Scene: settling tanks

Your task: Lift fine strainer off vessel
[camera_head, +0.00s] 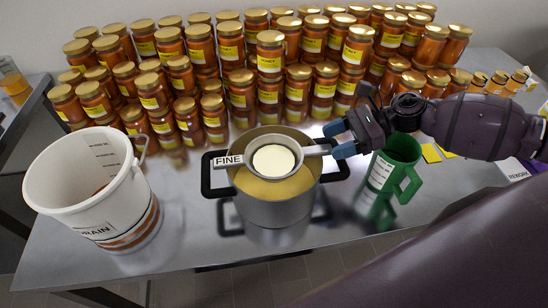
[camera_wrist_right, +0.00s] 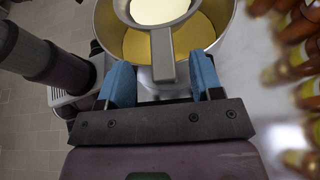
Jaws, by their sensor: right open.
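The fine strainer (camera_head: 273,160) rests across the top of the metal vessel (camera_head: 272,212), with a "FINE" label on its left side and a grey handle pointing right. Its mesh looks pale inside. My right gripper (camera_head: 338,140) is open at the handle's outer end. In the right wrist view, the strainer handle (camera_wrist_right: 163,58) lies between the two blue fingers of my right gripper (camera_wrist_right: 162,72), with gaps on both sides. The vessel (camera_wrist_right: 104,28) holds something golden below the strainer. My left gripper is not in view.
A white bucket (camera_head: 75,180) labelled "DRAIN" stands left of the vessel. A green jug (camera_head: 394,175) stands close under my right forearm. Rows of honey jars (camera_head: 270,65) fill the table's back. Yellow cards (camera_head: 431,153) lie at right. The steel table's (camera_head: 180,245) front strip is clear.

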